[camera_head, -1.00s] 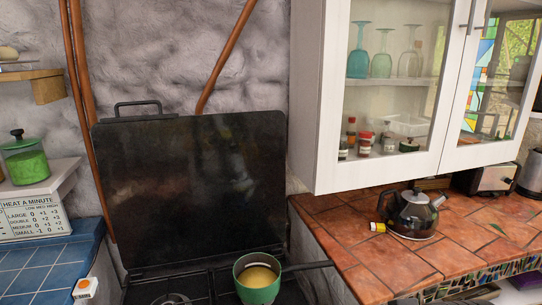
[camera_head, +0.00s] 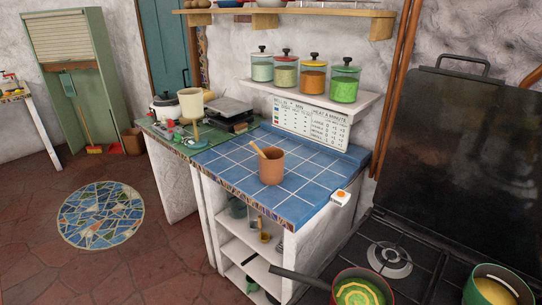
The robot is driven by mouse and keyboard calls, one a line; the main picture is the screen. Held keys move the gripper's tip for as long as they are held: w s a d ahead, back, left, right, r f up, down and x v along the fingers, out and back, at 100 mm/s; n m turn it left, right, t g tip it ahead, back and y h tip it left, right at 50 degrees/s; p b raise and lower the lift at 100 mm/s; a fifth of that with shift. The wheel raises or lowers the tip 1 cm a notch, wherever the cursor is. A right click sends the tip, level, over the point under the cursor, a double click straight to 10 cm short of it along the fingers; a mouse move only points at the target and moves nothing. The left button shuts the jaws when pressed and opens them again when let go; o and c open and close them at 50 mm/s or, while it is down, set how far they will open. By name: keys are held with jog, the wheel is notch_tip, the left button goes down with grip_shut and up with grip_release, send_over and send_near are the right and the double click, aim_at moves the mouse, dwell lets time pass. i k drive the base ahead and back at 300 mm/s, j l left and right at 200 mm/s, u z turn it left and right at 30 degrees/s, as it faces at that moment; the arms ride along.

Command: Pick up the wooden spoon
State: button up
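A wooden spoon (camera_head: 258,150) stands tilted in a terracotta-coloured cup (camera_head: 272,168) in the head view. Only its handle shows above the rim, leaning to the left; its lower part is hidden inside the cup. The cup stands upright on the blue tiled counter (camera_head: 318,180), near its front edge. My gripper is not in view.
Right of the counter is a black stove with a red pot (camera_head: 360,290) and a green pot (camera_head: 495,288). Several lidded jars stand on a shelf (camera_head: 310,98) above. Open floor (camera_head: 110,265) lies to the left.

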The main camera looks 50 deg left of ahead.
aim_at(252, 143)
jog(key=u, duration=1.85)
jog(key=z, duration=0.5)
jog(key=j, duration=0.45)
jog(key=k+j+z, duration=0.15)
jog(key=j, duration=0.75)
jog(key=i+j, duration=0.25)
jog(key=i+j+z, duration=0.15)
jog(key=j, duration=0.25)
jog(key=i+j, duration=0.3)
jog(key=i+j+z, duration=0.15)
jog(key=j, duration=0.25)
jog(key=i+j, duration=0.25)
jog(key=i+j+z, duration=0.15)
jog(key=j, duration=0.35)
jog(key=i+j, duration=0.25)
jog(key=i+z, duration=0.05)
jog(key=i, duration=0.05)
